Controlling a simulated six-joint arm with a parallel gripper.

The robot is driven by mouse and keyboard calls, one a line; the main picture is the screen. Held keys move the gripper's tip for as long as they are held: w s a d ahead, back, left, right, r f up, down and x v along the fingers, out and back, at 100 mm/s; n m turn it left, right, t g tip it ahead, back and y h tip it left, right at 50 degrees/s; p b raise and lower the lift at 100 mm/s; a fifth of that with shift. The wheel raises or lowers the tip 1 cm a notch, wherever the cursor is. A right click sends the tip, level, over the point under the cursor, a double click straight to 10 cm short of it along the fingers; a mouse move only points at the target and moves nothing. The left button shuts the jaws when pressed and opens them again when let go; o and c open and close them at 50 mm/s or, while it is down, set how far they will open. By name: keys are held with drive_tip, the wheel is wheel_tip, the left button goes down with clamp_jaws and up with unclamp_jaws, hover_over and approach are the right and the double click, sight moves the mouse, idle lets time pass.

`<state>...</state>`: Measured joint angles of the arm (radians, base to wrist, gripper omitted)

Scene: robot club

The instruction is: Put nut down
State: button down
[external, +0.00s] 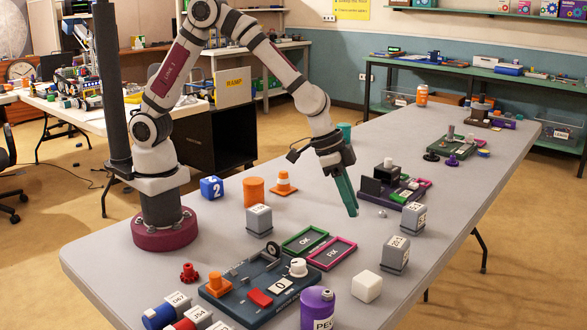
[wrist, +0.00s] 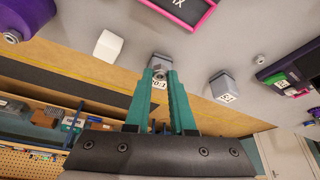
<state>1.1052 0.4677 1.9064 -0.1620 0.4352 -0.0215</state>
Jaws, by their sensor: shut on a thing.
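My gripper (external: 352,213) has teal fingers that point down over the grey table, beyond the trays in the external view. In the wrist view my gripper (wrist: 160,82) is shut on a small metallic nut (wrist: 159,73) between its fingertips. The nut cannot be made out in the external view. A grey labelled block (wrist: 163,60) shows behind the nut in the wrist view. The magenta-rimmed tray marked FIX (external: 331,253) and the green-rimmed tray marked OK (external: 305,240) lie side by side, nearer the external camera. Both look empty.
Grey weight-like blocks (external: 395,253) and (external: 413,217) stand on the right, with a white cube (external: 367,286) in front. A dark device (external: 383,184) stands beyond the fingertips.

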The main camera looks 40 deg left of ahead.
drive_tip(key=s+r+m+g, duration=0.2)
drive_tip(key=s+r+m, duration=0.15)
drive_tip(key=s, duration=1.25)
drive_tip(key=s+r+m+g, duration=0.1)
drive_tip(key=s+r+m, duration=0.25)
drive_tip(key=s, duration=1.15)
hover_over(310, 296)
drive_tip(key=a, duration=0.2)
drive_tip(key=shift+m, duration=0.3)
drive_tip(key=f, duration=0.7)
drive_tip(key=shift+w+d, duration=0.1)
drive_tip(key=shift+d, duration=0.15)
wheel_tip(310, 296, down, 4)
drive_tip(key=shift+w+d+f, duration=0.1)
drive_tip(key=shift+f, duration=0.15)
drive_tip(key=c, duration=0.8)
unclamp_jaws()
drive_tip(key=shift+o, duration=0.2)
